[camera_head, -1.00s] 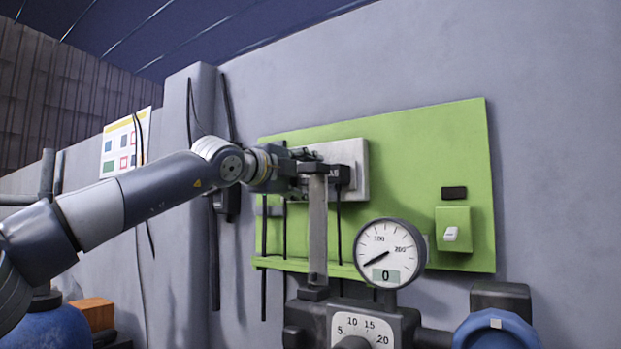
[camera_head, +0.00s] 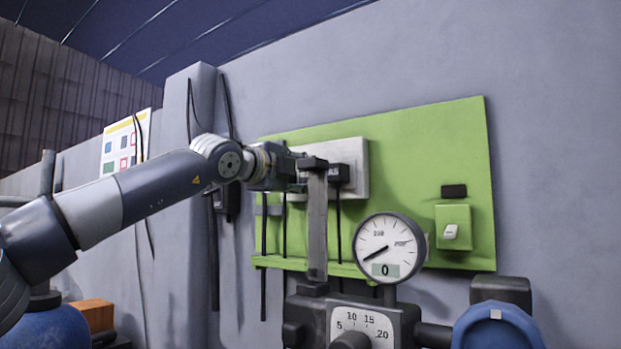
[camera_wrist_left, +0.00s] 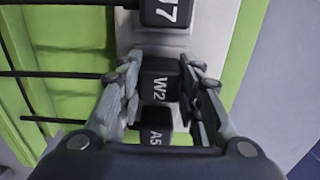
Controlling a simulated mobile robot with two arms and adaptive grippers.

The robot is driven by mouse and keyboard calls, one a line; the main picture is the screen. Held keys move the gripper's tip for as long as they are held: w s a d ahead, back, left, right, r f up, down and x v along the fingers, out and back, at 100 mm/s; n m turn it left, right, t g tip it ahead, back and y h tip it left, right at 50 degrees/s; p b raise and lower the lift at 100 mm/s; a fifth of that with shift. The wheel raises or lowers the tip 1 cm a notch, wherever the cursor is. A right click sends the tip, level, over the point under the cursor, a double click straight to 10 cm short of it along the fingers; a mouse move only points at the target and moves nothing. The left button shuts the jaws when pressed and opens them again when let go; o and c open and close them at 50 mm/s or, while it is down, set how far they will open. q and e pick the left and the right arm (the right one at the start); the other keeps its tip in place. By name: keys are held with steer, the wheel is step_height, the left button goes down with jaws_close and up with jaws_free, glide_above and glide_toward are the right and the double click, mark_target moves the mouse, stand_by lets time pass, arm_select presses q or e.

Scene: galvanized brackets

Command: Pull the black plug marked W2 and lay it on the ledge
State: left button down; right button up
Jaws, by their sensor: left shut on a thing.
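My left gripper (camera_head: 296,172) is at the white strip (camera_head: 356,168) on the green board, partly behind a grey post in the head view. In the left wrist view its two fingers (camera_wrist_left: 160,76) are shut on the sides of the black plug marked W2 (camera_wrist_left: 160,88). A black plug ending in 7 (camera_wrist_left: 165,12) is above it in that view, and a plug marked A5 (camera_wrist_left: 156,122) is below it. Whether W2 is still seated in the strip cannot be told. The green ledge (camera_head: 345,270) runs along the board's bottom edge. My right gripper is not in view.
The upright grey post (camera_head: 317,225) stands in front of the strip. A round gauge (camera_head: 388,247) and a dial box (camera_head: 360,323) are below it. Black cables (camera_head: 338,220) hang down past the ledge.

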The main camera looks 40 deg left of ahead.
mark_target(304, 175)
arm_select(q)
steer(key=shift+s+d+b, duration=0.15)
steer(key=shift+s+b, duration=0.75)
steer(key=shift+s, duration=0.55)
steer(key=shift+s+d+b, duration=0.15)
steer(key=shift+s+b, duration=0.7)
steer(key=shift+s, duration=0.6)
